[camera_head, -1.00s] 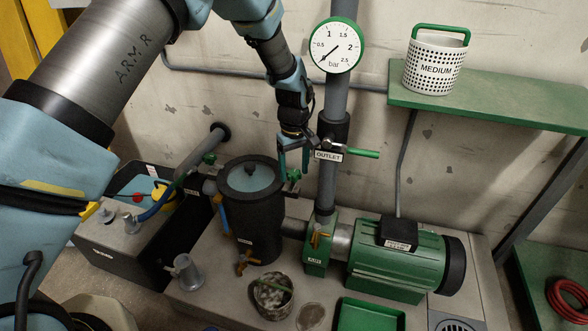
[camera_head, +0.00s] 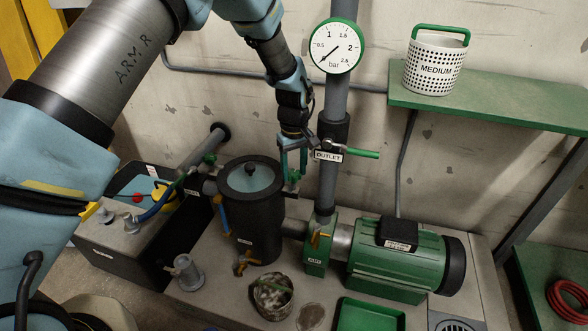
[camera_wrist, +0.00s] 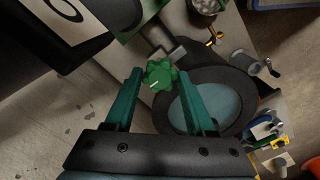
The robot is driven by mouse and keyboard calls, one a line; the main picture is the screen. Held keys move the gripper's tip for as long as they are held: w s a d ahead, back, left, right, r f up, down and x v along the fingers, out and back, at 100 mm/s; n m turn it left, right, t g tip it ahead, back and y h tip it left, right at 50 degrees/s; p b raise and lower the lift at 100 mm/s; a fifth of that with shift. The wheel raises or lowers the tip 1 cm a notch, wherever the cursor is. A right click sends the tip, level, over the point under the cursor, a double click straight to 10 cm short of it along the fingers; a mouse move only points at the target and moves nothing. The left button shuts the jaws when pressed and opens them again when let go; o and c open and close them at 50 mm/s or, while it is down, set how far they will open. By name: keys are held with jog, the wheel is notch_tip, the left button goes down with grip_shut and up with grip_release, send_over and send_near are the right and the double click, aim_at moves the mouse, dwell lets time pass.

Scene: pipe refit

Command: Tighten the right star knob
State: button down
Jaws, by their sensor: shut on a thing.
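The right star knob (camera_wrist: 160,74) is green and lobed, at the rim of the black strainer housing (camera_head: 258,215) with its round, blue-grey lid (camera_head: 250,177). In the wrist view the knob sits between the two green fingertips of my gripper (camera_wrist: 160,77). In the head view my gripper (camera_head: 293,176) points down at the lid's right edge and is shut on the knob, which it partly hides. Another green star knob (camera_head: 210,159) is at the left of the lid.
The outlet pipe (camera_head: 328,180) with a green-handled valve (camera_head: 362,154) rises close to the right of my gripper. A green pump motor (camera_head: 400,262) stands further right.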

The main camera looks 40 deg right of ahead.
jog(key=shift+m, duration=0.3)
jog(key=m+p, duration=0.1)
jog(key=m, duration=0.2)
jog(key=shift+r+m+p, duration=0.1)
jog(key=shift+m+p, duration=0.3)
jog(key=m+p, duration=0.1)
jog(key=m, duration=0.3)
jog(key=shift+m, duration=0.3)
jog(key=m+p, duration=0.1)
jog(key=m, duration=0.3)
jog(key=m+p, duration=0.1)
jog(key=m, duration=0.3)
jog(key=shift+m, duration=0.3)
jog(key=shift+c, duration=2.2)
grip_release()
